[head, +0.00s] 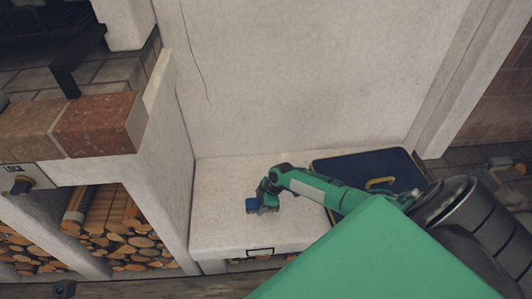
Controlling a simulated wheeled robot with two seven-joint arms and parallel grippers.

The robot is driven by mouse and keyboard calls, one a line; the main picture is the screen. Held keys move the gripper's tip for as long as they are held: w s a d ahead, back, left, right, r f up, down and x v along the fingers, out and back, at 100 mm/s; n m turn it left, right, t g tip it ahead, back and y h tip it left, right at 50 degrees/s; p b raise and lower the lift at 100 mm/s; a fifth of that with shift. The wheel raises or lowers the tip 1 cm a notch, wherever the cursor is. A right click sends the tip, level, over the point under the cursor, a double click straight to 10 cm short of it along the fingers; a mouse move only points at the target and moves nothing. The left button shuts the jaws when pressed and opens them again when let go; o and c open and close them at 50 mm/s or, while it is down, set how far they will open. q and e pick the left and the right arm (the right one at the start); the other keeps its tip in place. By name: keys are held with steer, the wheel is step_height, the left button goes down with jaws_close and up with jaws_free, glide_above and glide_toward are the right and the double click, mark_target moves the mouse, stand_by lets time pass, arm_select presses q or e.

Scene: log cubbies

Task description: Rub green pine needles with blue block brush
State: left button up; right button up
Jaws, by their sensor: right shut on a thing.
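My right gripper (264,205) is in the head view, low over the pale stone ledge (220,225). It is shut on the small blue block brush (251,205), whose blue part shows at the gripper's left side. I cannot tell whether the brush touches the ledge. I cannot make out any green pine needles; the gripper and arm hide part of the ledge. My left gripper is not in view.
A dark blue tray-like thing (340,164) with a yellow handle-like part lies on the ledge at right, partly behind my arm. A white wall (300,80) rises behind. Cubbies with cut logs (125,240) are at lower left, below red bricks (95,125).

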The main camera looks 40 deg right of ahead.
mark_target(252, 201)
steer(key=shift+a, duration=0.1)
steer(key=shift+w+a, duration=0.6)
steer(key=shift+a, duration=0.35)
steer(key=shift+w+a, duration=0.55)
steer(key=shift+a, duration=0.35)
steer(key=shift+a, duration=0.1)
steer(key=shift+w+a+b, duration=0.3)
steer(key=shift+w+a, duration=0.3)
steer(key=shift+a, duration=0.35)
steer(key=shift+w+a+b, duration=0.25)
steer(key=shift+w+a, duration=0.3)
steer(key=shift+a, duration=0.35)
steer(key=shift+d, duration=0.15)
steer(key=shift+s+d+p, duration=0.25)
steer(key=shift+s+d, duration=0.35)
steer(key=shift+d, duration=0.35)
steer(key=shift+s+d+p, duration=0.2)
steer(key=shift+s+d, duration=0.4)
steer(key=shift+d, duration=0.3)
steer(key=shift+s+d, duration=0.6)
steer(key=shift+d, duration=0.35)
steer(key=shift+s+d, duration=0.55)
steer(key=shift+d, duration=0.4)
